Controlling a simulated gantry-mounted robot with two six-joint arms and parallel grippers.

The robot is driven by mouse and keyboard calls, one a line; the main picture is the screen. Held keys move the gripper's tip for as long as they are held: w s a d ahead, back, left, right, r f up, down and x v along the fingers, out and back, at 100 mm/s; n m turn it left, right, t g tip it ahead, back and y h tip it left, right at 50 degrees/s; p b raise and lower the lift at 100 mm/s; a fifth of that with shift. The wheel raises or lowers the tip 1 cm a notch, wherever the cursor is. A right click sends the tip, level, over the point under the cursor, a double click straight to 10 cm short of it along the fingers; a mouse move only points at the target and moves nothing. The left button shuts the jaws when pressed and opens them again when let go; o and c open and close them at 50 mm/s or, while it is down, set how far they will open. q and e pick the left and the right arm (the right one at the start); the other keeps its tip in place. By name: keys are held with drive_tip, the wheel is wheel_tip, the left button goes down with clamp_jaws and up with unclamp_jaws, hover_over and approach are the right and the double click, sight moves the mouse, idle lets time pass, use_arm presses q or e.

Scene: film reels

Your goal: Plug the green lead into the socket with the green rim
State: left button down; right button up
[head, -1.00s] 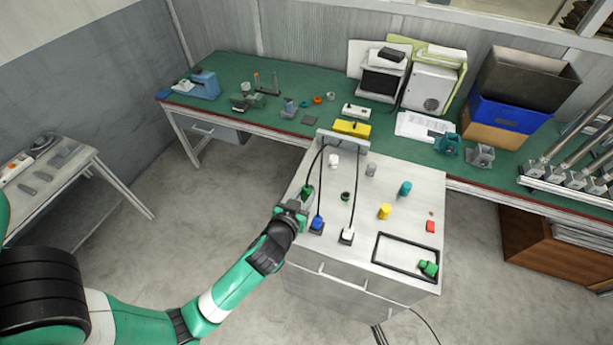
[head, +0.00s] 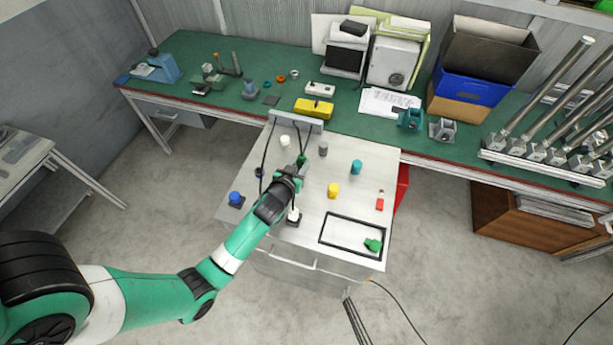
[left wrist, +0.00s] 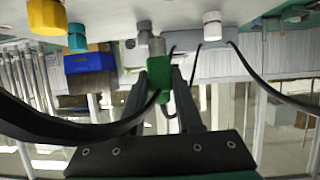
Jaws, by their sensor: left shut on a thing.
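My left gripper (head: 298,172) is over the back middle of the white cabinet top (head: 350,170). It is shut on the green lead (head: 302,160), whose green plug (left wrist: 158,74) shows between the fingers in the left wrist view. The plug is near a grey cylinder (left wrist: 146,32) in that view; I cannot tell whether they touch. A black cable curves from the plug. The green-rimmed socket cannot be made out now; my gripper and wrist cover part of the top. My right gripper is not in view.
White (head: 285,141), teal (head: 356,167) and yellow (head: 333,190) cylinders stand around my gripper. Black cables arch from the back bracket (head: 296,121).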

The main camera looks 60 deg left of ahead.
use_arm(q)
drive_tip(key=f+b, duration=0.1)
drive_tip(key=s+a+f+b, duration=0.1)
drive_tip(key=f+b, duration=0.3)
drive_tip(key=shift+s+a+f, duration=0.25)
drive_tip(key=shift+a, duration=0.15)
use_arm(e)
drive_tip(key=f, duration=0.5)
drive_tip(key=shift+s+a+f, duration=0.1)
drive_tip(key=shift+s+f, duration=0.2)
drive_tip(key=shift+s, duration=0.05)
use_arm(q)
drive_tip(key=shift+f+b, duration=0.5)
drive_tip(key=shift+b, duration=0.15)
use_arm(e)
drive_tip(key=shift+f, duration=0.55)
use_arm(q)
drive_tip(key=c, duration=0.9)
unclamp_jaws()
drive_tip(key=shift+o, duration=0.2)
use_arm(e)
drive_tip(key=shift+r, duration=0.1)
